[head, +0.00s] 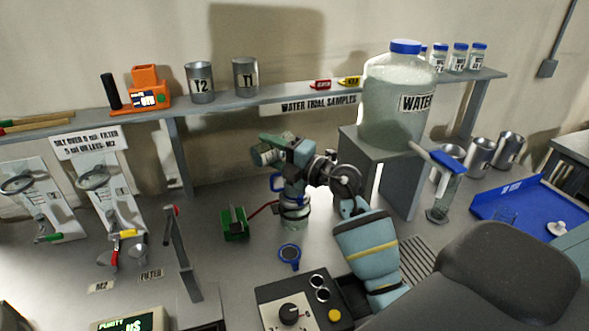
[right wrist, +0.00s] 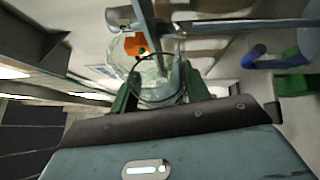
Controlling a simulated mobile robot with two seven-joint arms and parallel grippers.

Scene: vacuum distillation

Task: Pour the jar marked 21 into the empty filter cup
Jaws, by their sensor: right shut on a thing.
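My right gripper (head: 274,147) is shut on a clear glass jar (head: 262,156), above the middle of the bench. The jar looks tipped on its side; its mark cannot be read. In the right wrist view the jar (right wrist: 152,82) sits between the green fingers. Below my gripper stands a glass flask (head: 294,216) with a blue clamp (head: 275,184) above it. My wrist covers much of the top of this setup, so the filter cup cannot be made out clearly. Whether liquid is flowing cannot be seen. My left gripper is not in view.
A green box (head: 235,224) with a red hose stands left of the flask. A round blue-rimmed piece (head: 289,253) lies in front. A large water jug (head: 395,105) stands on a grey stand at right. A control box (head: 300,300) is at the front.

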